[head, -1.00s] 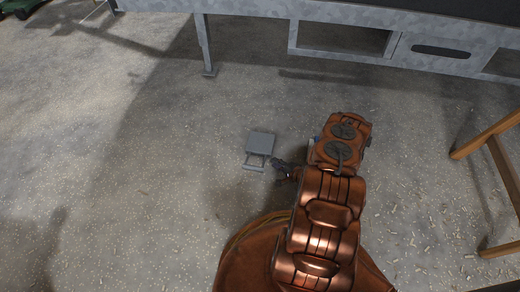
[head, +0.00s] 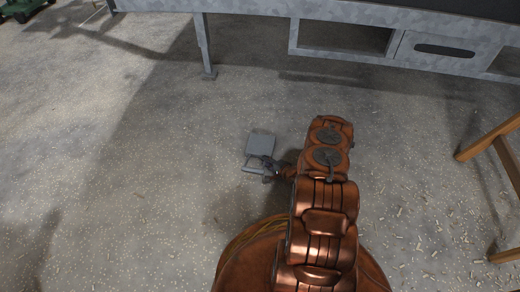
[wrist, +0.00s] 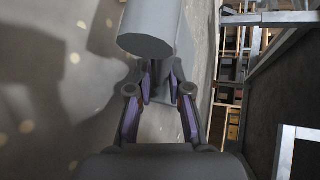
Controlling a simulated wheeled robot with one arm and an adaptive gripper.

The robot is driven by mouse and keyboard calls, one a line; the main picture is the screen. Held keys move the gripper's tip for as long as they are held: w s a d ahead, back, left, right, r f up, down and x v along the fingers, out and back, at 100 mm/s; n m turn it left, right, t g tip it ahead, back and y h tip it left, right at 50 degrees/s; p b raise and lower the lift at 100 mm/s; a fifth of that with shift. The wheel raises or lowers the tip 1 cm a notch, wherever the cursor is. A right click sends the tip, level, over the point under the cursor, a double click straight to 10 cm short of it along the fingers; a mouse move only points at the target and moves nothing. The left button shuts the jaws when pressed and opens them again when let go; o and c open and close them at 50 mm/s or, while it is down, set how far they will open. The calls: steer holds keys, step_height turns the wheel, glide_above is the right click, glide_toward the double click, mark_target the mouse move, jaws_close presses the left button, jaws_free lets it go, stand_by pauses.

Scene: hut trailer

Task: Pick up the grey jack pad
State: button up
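The grey jack pad (head: 261,142) lies flat on the floor in the head view, a square plate with a bar handle (head: 252,170) on its near side. My gripper (head: 267,164) is at the right part of the handle, reaching in from the right. In the wrist view, the round end of the grey handle (wrist: 146,44) is large at the top and covers part of the fingertips. My gripper (wrist: 162,82) has its two fingers apart, with grey metal showing between them. I cannot see clear contact on both sides.
A grey metal trailer frame (head: 250,11) runs along the top, with a leg (head: 205,45) on the floor. A wooden stand (head: 490,140) is at the right. The speckled floor left of the pad is clear.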

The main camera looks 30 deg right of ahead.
jaws_close()
steer(key=shift+r, duration=0.15)
stand_by(0.5)
steer(key=shift+r+p, duration=0.25)
steer(key=shift+p, duration=0.05)
step_height(320, 180, up, 4)
steer(key=shift+d+f+p, duration=0.1)
steer(key=shift+p, duration=1)
steer(key=s+p, duration=0.1)
steer(key=s, duration=0.4)
steer(key=s+p, duration=0.2)
steer(key=s, duration=0.3)
steer(key=s+a+p, duration=0.1)
steer(key=s+p, duration=0.1)
steer(key=s, duration=0.4)
steer(key=shift+r, duration=0.25)
